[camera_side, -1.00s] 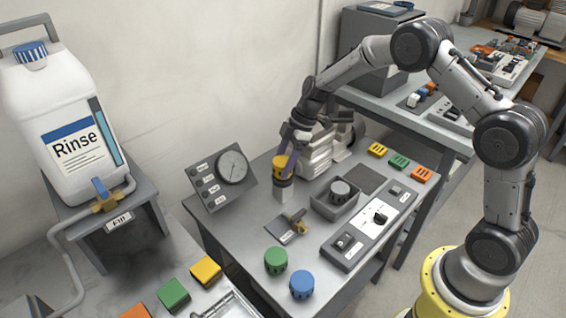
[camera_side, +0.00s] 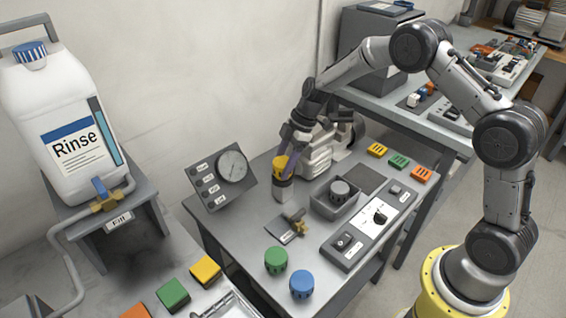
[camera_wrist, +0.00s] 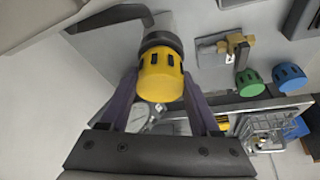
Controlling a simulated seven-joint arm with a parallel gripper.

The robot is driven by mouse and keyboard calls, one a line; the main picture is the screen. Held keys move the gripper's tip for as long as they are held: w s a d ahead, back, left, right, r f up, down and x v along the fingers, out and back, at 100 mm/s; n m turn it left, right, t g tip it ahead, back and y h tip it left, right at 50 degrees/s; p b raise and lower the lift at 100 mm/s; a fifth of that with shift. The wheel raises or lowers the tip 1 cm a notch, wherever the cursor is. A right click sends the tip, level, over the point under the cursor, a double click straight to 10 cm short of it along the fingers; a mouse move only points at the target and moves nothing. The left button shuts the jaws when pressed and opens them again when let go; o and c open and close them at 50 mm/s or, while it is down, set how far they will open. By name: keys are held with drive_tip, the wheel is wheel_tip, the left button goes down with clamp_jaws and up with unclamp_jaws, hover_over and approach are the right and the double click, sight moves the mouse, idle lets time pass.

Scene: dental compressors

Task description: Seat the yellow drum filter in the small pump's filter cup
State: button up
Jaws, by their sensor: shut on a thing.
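The yellow drum filter (camera_side: 280,164) is held between the two fingers of my gripper (camera_wrist: 158,100). The wrist view shows the drum (camera_wrist: 161,80) with dark slots around its side and a finger on each side of it. Just beyond it is a dark grey ring, then a pale upright cup (camera_wrist: 160,22). In the side view the drum is over this small pump's filter cup (camera_side: 284,190), in line or nearly so. My finger partly covers the join, so I cannot tell how far the drum is inside the cup.
A gauge panel (camera_side: 222,178) stands to the left and a pale pump body (camera_side: 318,150) close on the right. A brass valve (camera_side: 294,224), a grey tray (camera_side: 337,205) and a switch panel (camera_side: 368,228) are in front. Green (camera_side: 276,260) and blue (camera_side: 302,284) drums stand near the front edge.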

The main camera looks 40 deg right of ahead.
drive_tip(key=shift+f, duration=0.45)
drive_tip(key=o, duration=1.1)
drive_tip(key=shift+c, duration=0.2)
drive_tip(key=v, duration=1.1)
